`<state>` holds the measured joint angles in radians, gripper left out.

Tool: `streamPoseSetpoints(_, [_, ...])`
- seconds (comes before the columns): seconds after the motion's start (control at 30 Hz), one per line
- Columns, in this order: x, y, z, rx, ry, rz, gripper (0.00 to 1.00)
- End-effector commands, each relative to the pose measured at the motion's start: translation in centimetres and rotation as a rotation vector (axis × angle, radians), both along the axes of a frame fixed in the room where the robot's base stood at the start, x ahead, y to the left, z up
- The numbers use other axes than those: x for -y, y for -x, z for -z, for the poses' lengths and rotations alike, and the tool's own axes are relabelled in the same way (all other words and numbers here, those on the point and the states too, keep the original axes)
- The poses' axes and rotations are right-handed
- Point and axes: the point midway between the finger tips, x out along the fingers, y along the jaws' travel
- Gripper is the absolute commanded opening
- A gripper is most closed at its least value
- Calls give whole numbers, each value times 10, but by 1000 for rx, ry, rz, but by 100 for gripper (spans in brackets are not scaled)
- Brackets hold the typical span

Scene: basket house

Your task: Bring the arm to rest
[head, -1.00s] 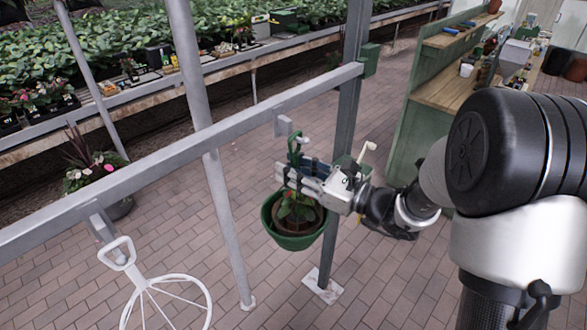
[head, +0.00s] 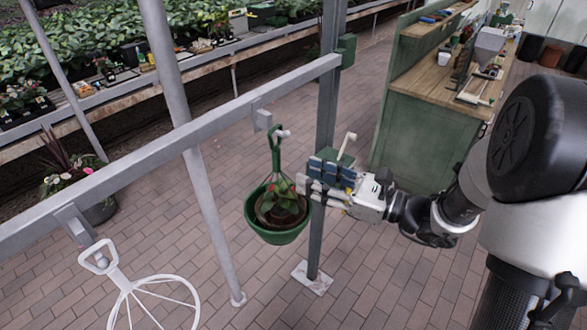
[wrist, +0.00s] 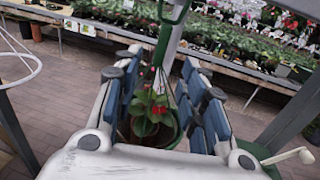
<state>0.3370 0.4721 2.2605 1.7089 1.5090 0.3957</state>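My gripper (head: 318,178) is open and empty, just right of a green hanging basket (head: 277,236) with a red-flowered plant. In the wrist view my gripper's blue-padded fingers (wrist: 162,95) stand wide apart, and the green basket (wrist: 172,140) shows between and beyond them, with its green hanger above. In the head view the basket's green hanger (head: 275,145) reaches up to a peg (head: 281,133) at the grey rail (head: 190,139). The fingers look clear of the hanger. My arm reaches in from the right.
A grey post (head: 325,120) with a green box stands behind my gripper. A white empty hanging frame (head: 122,280) hangs at the lower left. A green workbench (head: 420,135) stands at the right rear. Brick floor lies open below.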

Motion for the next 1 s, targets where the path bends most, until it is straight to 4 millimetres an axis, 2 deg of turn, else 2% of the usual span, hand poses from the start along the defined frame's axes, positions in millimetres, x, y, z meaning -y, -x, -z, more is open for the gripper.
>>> streamPoseSetpoints(0.1, [14,6,0,1,0,2,39])
streamPoseSetpoints(0.27, [20,10,0,1,0,0,39])
streamPoseSetpoints(0.37, [18,13,-1,6,9,-11,39])
streamPoseSetpoints(0.47, [4,29,-4,37,71,-76,39])
streamPoseSetpoints(0.57, [-20,66,-3,111,217,-212,39])
streamPoseSetpoints(0.6, [-29,85,-1,153,296,-283,39])
streamPoseSetpoints(0.73, [-41,152,17,318,592,-523,39])
streamPoseSetpoints(0.8, [-36,182,30,418,757,-643,39])
streamPoseSetpoints(0.87, [-26,204,40,509,903,-740,39])
streamPoseSetpoints(1.0, [12,237,60,731,1248,-946,39])
